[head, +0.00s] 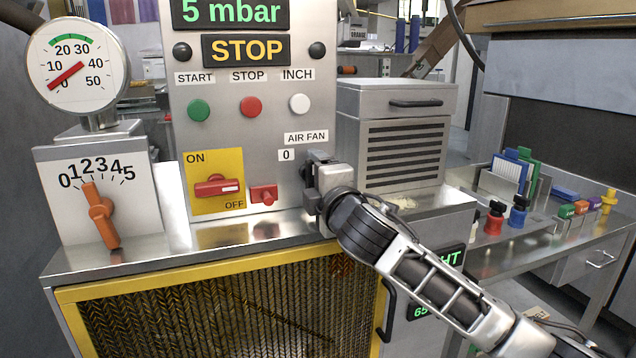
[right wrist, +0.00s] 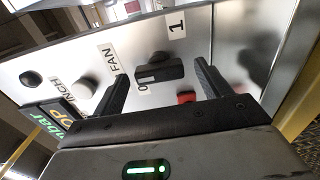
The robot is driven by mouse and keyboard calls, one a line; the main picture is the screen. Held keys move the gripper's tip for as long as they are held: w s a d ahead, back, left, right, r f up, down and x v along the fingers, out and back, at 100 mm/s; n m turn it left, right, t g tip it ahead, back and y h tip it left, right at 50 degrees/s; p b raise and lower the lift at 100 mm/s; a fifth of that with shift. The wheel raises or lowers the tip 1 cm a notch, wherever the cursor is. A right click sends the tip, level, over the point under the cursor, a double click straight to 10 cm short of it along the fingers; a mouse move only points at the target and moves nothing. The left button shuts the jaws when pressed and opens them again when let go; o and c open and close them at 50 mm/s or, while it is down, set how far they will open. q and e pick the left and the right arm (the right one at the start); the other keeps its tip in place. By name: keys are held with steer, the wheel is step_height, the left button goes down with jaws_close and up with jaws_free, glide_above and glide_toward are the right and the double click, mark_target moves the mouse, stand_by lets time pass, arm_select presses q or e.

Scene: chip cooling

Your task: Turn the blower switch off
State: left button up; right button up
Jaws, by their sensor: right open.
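A black switch knob (right wrist: 160,71) under the "AIR FAN" label (head: 306,137) shows in the right wrist view, with 0 and 1 marked beside it. In the head view my right gripper hides this knob and the 1 mark; only the 0 shows. My right gripper (head: 309,186) is at the right side of the steel panel. In the right wrist view its two fingers (right wrist: 163,88) are apart, with the knob showing between them. I cannot tell whether they touch it. My left gripper is not in view.
A yellow plate (head: 230,166) marked ON and OFF carries a red handle (head: 217,187). A small red knob (head: 264,195) sits left of my gripper. Green (head: 199,110), red (head: 251,106) and white (head: 300,104) buttons are above. An orange dial (head: 102,217) stands far left.

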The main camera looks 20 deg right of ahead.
steer(key=s+b, duration=0.2)
steer(key=s, duration=1.4)
steer(key=shift+d+b, duration=0.3)
steer(key=shift+b, duration=0.1)
steer(key=a+f+m+g+y, duration=0.1)
steer(key=a+f+m+g, duration=0.15)
steer(key=f, duration=0.85)
steer(key=a+f+m+g+y, duration=0.15)
steer(key=f+m, duration=0.25)
steer(key=f, duration=0.6)
steer(key=s+f+m+g, duration=0.2)
steer(key=s+f+m, duration=0.2)
steer(key=s+f, duration=0.4)
steer(key=s+f+m+g, duration=0.1)
steer(key=s+f+m, duration=0.4)
steer(key=f, duration=0.9)
steer(key=s, duration=0.3)
steer(key=shift+s+f+g, duration=0.15)
steer(key=shift+s+g, duration=0.25)
steer(key=shift+m, duration=0.25)
